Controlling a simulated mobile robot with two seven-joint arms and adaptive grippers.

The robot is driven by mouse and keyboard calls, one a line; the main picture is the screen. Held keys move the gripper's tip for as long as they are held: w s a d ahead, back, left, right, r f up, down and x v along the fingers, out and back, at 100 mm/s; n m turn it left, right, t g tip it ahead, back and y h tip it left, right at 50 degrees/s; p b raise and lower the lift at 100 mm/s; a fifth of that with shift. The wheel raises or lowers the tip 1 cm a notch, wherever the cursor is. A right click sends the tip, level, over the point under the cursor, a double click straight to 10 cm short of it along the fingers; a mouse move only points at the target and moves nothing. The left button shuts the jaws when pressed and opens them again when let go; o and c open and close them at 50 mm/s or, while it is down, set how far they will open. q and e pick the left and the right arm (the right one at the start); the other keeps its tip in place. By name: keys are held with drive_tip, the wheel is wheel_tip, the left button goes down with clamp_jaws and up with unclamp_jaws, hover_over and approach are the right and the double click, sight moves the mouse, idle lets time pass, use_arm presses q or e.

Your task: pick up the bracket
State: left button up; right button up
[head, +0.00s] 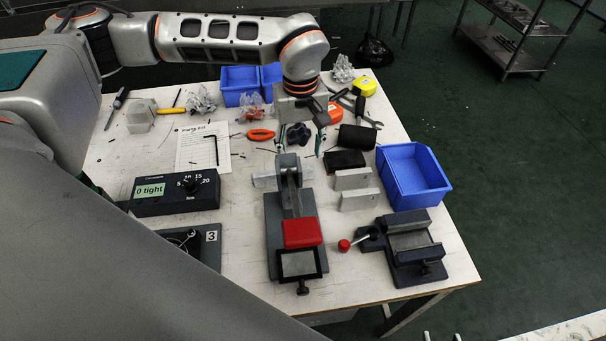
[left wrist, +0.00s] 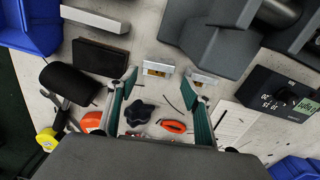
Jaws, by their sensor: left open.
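A pale metal piece that looks like the bracket (head: 265,180) lies at the back of the toggle clamp (head: 303,233). The clamp arm hides its middle; its two ends show on either side. In the left wrist view the bracket (left wrist: 157,69) shows as two pale ends with yellowish spots, beside the dark clamp (left wrist: 212,40). My left gripper (head: 300,146) is open and empty, pointing down behind the clamp. In the left wrist view its fingertips (left wrist: 160,80) are spread, with the bracket just beyond them. My right gripper is not in view.
A black star knob (head: 298,135) and an orange ring tool (head: 261,134) lie below the left gripper. Two pale blocks (head: 352,179), a blue bin (head: 413,177) and a vise (head: 408,247) stand right. A torque meter (head: 175,193) stands left.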

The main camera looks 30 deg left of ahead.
sight(303, 167)
use_arm(q)
drive_tip(key=f, duration=0.6)
drive_tip(key=shift+d+f+b, duration=0.25)
drive_tip(key=shift+f+b, duration=0.05)
drive_tip(key=shift+b, duration=0.05)
drive_tip(key=c, duration=1)
